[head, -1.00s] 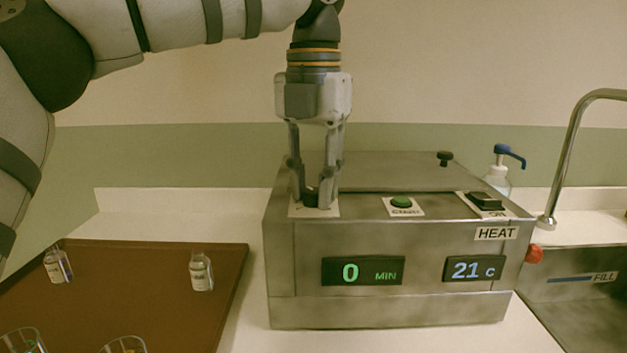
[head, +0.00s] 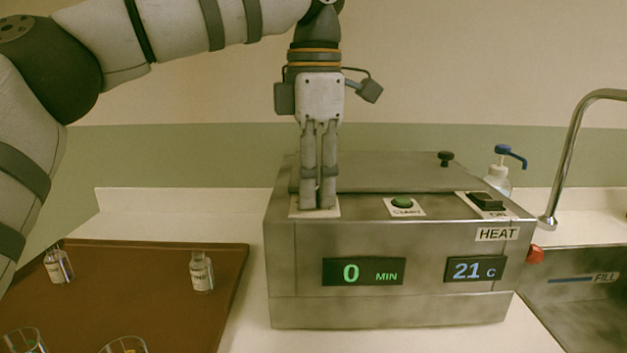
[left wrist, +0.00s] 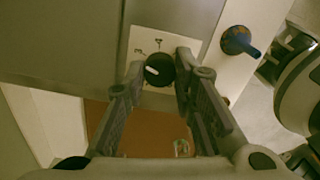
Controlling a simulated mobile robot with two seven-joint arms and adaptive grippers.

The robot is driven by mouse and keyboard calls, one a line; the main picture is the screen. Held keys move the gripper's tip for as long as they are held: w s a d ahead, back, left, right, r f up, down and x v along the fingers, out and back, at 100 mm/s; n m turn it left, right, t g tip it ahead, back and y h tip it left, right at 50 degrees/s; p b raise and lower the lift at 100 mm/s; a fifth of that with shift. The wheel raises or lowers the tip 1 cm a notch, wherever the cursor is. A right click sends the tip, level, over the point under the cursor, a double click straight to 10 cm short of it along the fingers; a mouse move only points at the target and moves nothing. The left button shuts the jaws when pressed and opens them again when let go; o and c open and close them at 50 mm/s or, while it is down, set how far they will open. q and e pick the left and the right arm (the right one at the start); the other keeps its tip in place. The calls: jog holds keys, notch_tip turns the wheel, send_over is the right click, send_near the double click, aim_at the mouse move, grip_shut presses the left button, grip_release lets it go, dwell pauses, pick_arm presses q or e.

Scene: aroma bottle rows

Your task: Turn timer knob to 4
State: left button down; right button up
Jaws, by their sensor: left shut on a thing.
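The timer knob (left wrist: 158,70) is black and round with a white pointer line. The timer display (head: 362,272) reads 0 MIN. My right gripper is not in view.
A green START button (head: 402,203) and a black heat switch (head: 486,201) lie right of the knob. The temperature display (head: 474,270) reads 21 C. A brown tray (head: 130,275) with small bottles stands left, a sink (head: 585,290) right.

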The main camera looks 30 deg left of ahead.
pick_arm(q)
jog(key=m, duration=0.5)
jog(key=shift+r+m, duration=0.15)
jog(key=shift+m, duration=0.15)
jog(key=m, duration=0.5)
jog(key=shift+m, duration=0.3)
jog(key=c, duration=1.6)
grip_release()
notch_tip(320, 180, up, 7)
jog(key=shift+r, duration=0.2)
